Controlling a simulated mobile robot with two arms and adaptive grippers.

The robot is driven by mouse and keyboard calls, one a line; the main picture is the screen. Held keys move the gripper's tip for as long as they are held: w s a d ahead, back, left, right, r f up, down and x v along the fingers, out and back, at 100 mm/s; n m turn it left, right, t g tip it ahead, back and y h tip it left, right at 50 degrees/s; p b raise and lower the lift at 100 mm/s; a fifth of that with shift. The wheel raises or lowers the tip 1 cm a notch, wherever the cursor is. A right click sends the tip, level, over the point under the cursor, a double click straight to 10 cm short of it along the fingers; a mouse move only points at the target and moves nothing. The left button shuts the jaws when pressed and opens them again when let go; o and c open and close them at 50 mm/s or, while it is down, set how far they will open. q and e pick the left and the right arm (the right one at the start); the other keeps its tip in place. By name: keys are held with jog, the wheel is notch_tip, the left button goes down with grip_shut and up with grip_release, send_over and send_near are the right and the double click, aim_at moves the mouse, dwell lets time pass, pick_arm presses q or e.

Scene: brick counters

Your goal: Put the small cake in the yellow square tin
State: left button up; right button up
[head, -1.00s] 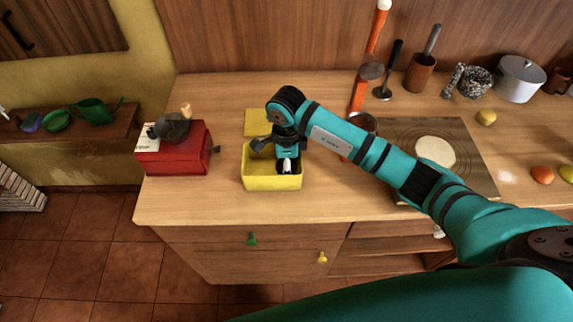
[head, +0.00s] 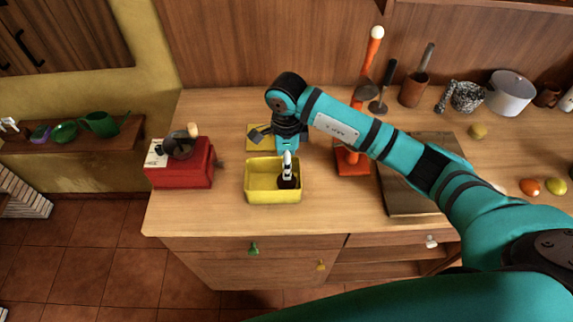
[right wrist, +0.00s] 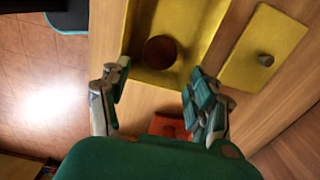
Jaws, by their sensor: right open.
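The yellow square tin (head: 258,193) stands open on the wooden counter. The small cake (head: 288,183), round and dark brown, sits inside it toward the right side. In the right wrist view the cake (right wrist: 160,51) lies on the floor of the tin (right wrist: 203,15), near a wall. My right gripper (head: 287,162) is above the cake. In the right wrist view its fingers (right wrist: 158,72) are spread apart with nothing between them, and the cake shows beyond them. My left gripper is not in view.
A yellow lid with a knob (right wrist: 266,59) lies behind the tin. A red box-like grinder (head: 180,168) stands to the left. A red scale-like stand (head: 352,162) and a board (head: 403,200) are to the right. The counter in front of the tin is clear.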

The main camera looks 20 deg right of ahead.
notch_tip(320, 180, up, 2)
jog(key=shift+r+p, duration=0.25)
jog(key=shift+p, duration=0.1)
jog(key=shift+a, duration=0.1)
